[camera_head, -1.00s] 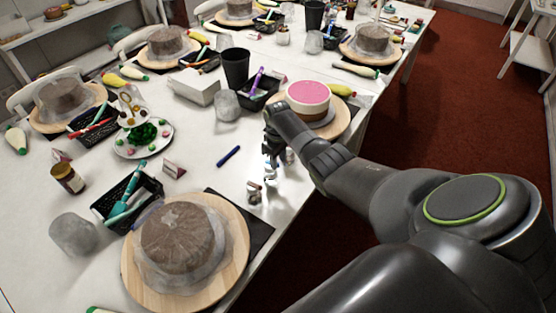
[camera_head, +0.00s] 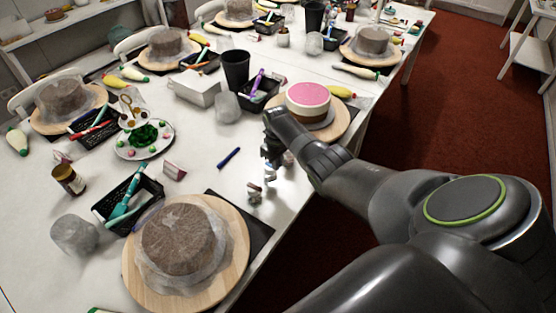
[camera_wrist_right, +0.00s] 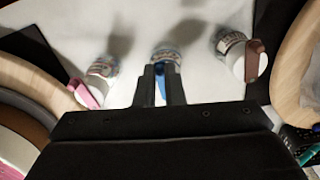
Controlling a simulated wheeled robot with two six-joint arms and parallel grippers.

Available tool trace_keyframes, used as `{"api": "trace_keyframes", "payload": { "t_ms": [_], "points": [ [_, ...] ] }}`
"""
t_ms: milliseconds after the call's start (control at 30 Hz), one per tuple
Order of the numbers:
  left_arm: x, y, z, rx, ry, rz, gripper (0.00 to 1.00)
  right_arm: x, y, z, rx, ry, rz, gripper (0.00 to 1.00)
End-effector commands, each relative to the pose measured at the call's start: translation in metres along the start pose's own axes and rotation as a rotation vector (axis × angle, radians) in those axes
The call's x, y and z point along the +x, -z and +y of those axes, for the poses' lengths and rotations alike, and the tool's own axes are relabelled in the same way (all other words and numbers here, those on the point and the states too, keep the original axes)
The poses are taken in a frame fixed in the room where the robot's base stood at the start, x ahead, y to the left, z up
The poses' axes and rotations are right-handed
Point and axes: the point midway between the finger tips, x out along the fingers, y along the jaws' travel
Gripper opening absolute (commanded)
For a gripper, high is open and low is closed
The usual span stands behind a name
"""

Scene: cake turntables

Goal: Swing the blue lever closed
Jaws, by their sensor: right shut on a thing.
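Three small clear containers with coloured levers stand in a row in the right wrist view. The blue lever (camera_wrist_right: 161,90) is on the middle container (camera_wrist_right: 166,57). My right gripper (camera_wrist_right: 161,72) is shut on the blue lever, with one finger on each side of it. A pink lever (camera_wrist_right: 84,94) is on the left container, and a brown lever (camera_wrist_right: 255,55) is on the right one. In the head view my right gripper (camera_head: 271,158) points down at the table edge and hides part of the row. My left gripper is in neither view.
A pink-topped cake (camera_head: 307,100) on a round board stands just beyond my right gripper. A wrapped cake (camera_head: 184,240) on a wooden board (camera_head: 236,243) is at the near left. Red floor lies right.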

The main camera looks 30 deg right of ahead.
Motion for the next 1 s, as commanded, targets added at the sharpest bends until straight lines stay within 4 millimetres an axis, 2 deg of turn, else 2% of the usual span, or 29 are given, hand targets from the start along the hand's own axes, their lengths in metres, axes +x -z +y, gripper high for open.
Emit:
{"api": "trace_keyframes", "payload": {
  "t_ms": [33, 200, 533, 567, 733, 1000],
  "points": [
    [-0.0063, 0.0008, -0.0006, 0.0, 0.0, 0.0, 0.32, -0.0028, -0.0008, -0.0019, 0.033, 0.0, -0.002, 0.0],
    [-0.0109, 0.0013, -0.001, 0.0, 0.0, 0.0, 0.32, -0.0014, -0.0011, -0.0058, 0.125, 0.0, -0.003, 0.0],
    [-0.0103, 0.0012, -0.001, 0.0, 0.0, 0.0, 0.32, 0.0, -0.0007, -0.0066, 0.143, 0.0, -0.002, 0.0],
    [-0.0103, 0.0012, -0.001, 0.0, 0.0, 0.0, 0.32, 0.0, -0.0007, -0.0067, 0.143, 0.0, -0.002, 0.1],
    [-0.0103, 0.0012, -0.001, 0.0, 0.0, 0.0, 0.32, -0.0001, -0.0006, -0.0067, 0.142, 0.0, -0.002, 0.32],
    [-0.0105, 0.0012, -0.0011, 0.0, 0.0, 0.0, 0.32, -0.0007, -0.0006, -0.0066, 0.142, 0.0, -0.001, 0.32]
  ]
}}
